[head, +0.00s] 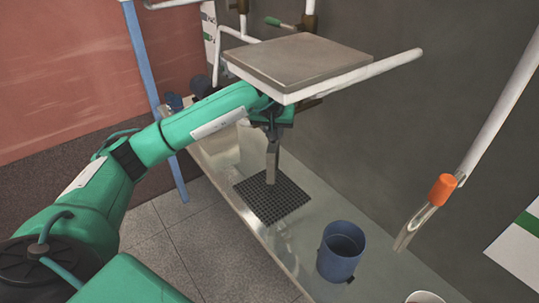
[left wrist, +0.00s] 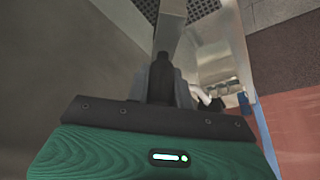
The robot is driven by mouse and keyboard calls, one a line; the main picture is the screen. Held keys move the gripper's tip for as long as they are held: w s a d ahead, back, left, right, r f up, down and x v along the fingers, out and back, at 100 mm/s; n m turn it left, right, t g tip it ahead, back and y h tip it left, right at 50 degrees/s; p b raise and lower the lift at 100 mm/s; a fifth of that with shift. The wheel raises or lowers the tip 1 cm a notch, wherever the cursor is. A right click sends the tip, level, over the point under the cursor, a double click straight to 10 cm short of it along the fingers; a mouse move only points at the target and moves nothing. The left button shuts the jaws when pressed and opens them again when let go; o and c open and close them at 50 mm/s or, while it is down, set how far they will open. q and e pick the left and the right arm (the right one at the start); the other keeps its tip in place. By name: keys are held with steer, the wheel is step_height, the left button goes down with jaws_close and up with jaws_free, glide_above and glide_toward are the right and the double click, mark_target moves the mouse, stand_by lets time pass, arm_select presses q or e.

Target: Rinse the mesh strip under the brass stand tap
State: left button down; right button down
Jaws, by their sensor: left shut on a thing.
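My left gripper (head: 272,128) hangs below the raised plate and is shut on a narrow grey strip (head: 272,162), which points down. I take this to be the mesh strip; its weave cannot be made out. Its lower end is over or on a black grid mat (head: 258,206); contact is unclear. In the left wrist view the dark fingers (left wrist: 160,75) close on the strip (left wrist: 171,22). My right gripper is out of view.
A raised square plate (head: 295,62) with white rails sits just above my left gripper. A blue cup (head: 341,252) stands on the metal bench (head: 290,245), right of the mat. A pipe with an orange collar (head: 443,190) slants down at the right. Bench between mat and cup is bare.

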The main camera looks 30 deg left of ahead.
arm_select(q)
steer(key=shift+a, duration=0.65)
steer(key=shift+d, duration=0.15)
steer(key=shift+d+b, duration=0.35)
steer(key=shift+d, duration=0.15)
steer(key=shift+a, duration=0.65)
steer(key=shift+s, duration=0.15)
